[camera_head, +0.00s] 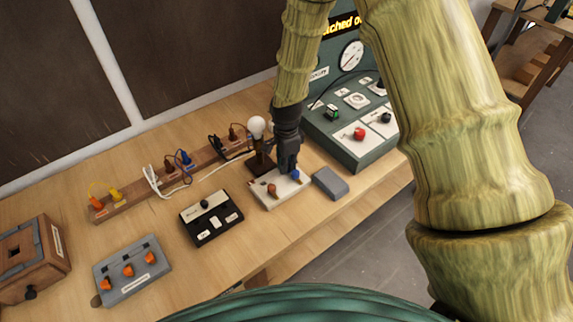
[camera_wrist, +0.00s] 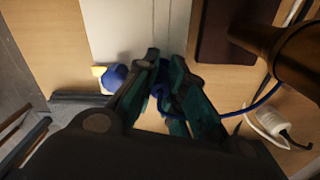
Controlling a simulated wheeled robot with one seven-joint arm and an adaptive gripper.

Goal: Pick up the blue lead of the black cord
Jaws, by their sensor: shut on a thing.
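My gripper (camera_head: 289,170) points down over a white block (camera_head: 268,201) at the middle of the bench. In the wrist view my gripper (camera_wrist: 166,64) is closed around a dark blue piece (camera_wrist: 160,94), which appears to be the blue lead. A thin blue wire (camera_wrist: 258,106) runs from there to the right. The fingers hide most of the held part. A blue knob (camera_wrist: 114,77) with a yellowish end is beside the fingers, apart from them. A black cord piece (camera_head: 215,143) lies by the wooden rail in the head view; its link to the held lead is hidden.
A lamp with a white bulb (camera_head: 257,126) stands close behind my gripper. A grey block (camera_head: 330,184) lies to its right, a black switch box (camera_head: 211,219) to its left. A green test console (camera_head: 350,150) stands at the right. A rail (camera_head: 135,203) with coloured plugs runs behind.

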